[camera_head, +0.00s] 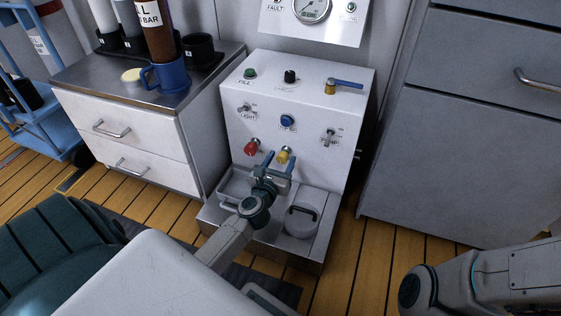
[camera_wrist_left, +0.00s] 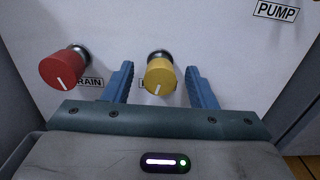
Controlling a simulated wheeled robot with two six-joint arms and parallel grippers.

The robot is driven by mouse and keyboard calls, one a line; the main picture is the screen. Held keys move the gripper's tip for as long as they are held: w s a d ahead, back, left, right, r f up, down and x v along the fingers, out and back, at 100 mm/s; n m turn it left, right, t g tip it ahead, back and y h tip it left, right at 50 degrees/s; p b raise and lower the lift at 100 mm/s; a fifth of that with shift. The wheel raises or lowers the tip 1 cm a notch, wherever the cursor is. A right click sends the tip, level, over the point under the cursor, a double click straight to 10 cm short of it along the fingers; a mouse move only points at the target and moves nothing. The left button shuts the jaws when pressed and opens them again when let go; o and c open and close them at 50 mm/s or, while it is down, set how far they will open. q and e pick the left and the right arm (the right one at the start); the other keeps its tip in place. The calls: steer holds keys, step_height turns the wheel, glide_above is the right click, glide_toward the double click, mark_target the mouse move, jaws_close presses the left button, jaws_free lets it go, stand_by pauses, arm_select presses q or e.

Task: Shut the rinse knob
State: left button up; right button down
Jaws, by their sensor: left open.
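The yellow knob (camera_head: 284,152) sits low on the front of the white panel, right of the red knob (camera_head: 252,147). In the left wrist view the yellow knob (camera_wrist_left: 159,74) has a white line pointing nearly straight down; its label is mostly hidden. I cannot read "rinse" anywhere. The red knob (camera_wrist_left: 64,68) there is beside a partly covered label ending in "RAIN". My left gripper (camera_head: 281,161) is open, with its blue fingers (camera_wrist_left: 159,86) on either side of the yellow knob, showing gaps. My right gripper is out of view.
The panel (camera_head: 308,95) also carries switches, a blue button (camera_head: 287,121) and a blue-handled valve (camera_head: 344,84). A lidded pot (camera_head: 301,221) stands at its base. A counter with a blue mug (camera_head: 168,75) is left; a grey cabinet (camera_head: 460,130) is right.

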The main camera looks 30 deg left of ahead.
arm_select(q)
steer(key=c, duration=1)
